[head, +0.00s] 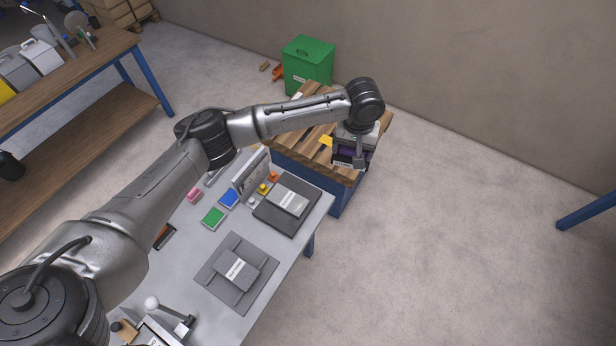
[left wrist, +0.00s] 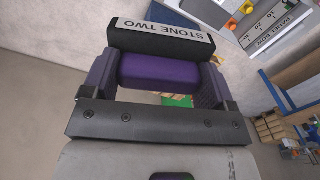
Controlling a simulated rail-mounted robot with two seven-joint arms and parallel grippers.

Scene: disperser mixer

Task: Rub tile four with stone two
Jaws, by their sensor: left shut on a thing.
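My left gripper (head: 352,160) is shut on stone two (head: 345,162), at the far right of the bench area, over the front edge of the wooden-topped stand. In the left wrist view, stone two (left wrist: 160,40) shows a black slab labelled "STONE TWO" and a purple block, which sits between the gripper's fingers (left wrist: 158,78). Two grey labelled pieces lie on the grey table: one (head: 289,200) on a dark mat, the other (head: 238,270) on a grey base. Their labels are too small to read, so I cannot tell which is tile four. My right gripper is out of view.
The wooden-topped stand (head: 300,153) adjoins the grey table (head: 205,275). An upright panel (head: 250,174), small coloured knobs, a green pad (head: 214,218) and a blue pad (head: 229,198) are on the table. A green bin (head: 308,64) stands behind.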

